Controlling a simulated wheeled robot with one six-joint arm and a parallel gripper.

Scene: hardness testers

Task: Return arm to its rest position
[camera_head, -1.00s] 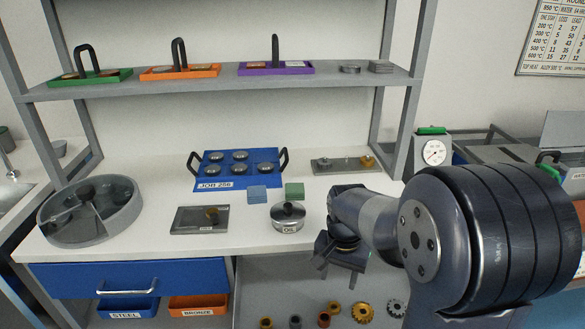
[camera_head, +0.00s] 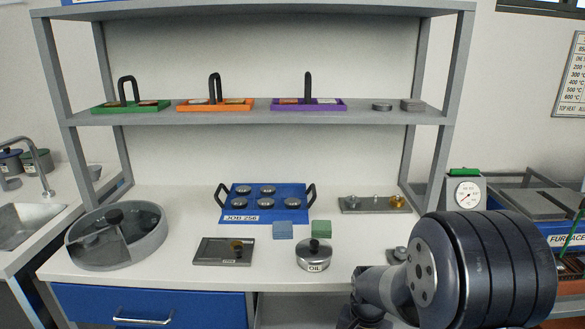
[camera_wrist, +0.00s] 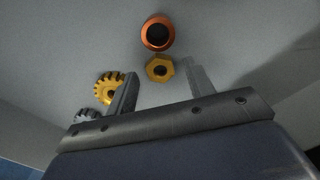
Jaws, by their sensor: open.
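My gripper (camera_wrist: 158,95) shows in the wrist view with its two fingers apart and nothing between them. It points down toward a grey surface with small parts on it. In the head view my arm is folded at the lower right, in front of the bench, and the fingers are out of sight below the picture edge. Beyond the fingers lie a brass hex nut (camera_wrist: 160,69), an orange-brown ring (camera_wrist: 157,34), a yellow gear (camera_wrist: 109,90) and a grey gear (camera_wrist: 85,116). My gripper appears to touch none of them.
The white bench holds a blue JOB 256 tray (camera_head: 292,214), an OIL pot (camera_head: 314,257), a grey plate (camera_head: 222,259) and a round divided bin (camera_head: 74,240). A shelf (camera_head: 220,117) with handled trays stands above. A dial gauge (camera_head: 467,193) stands right of the bench.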

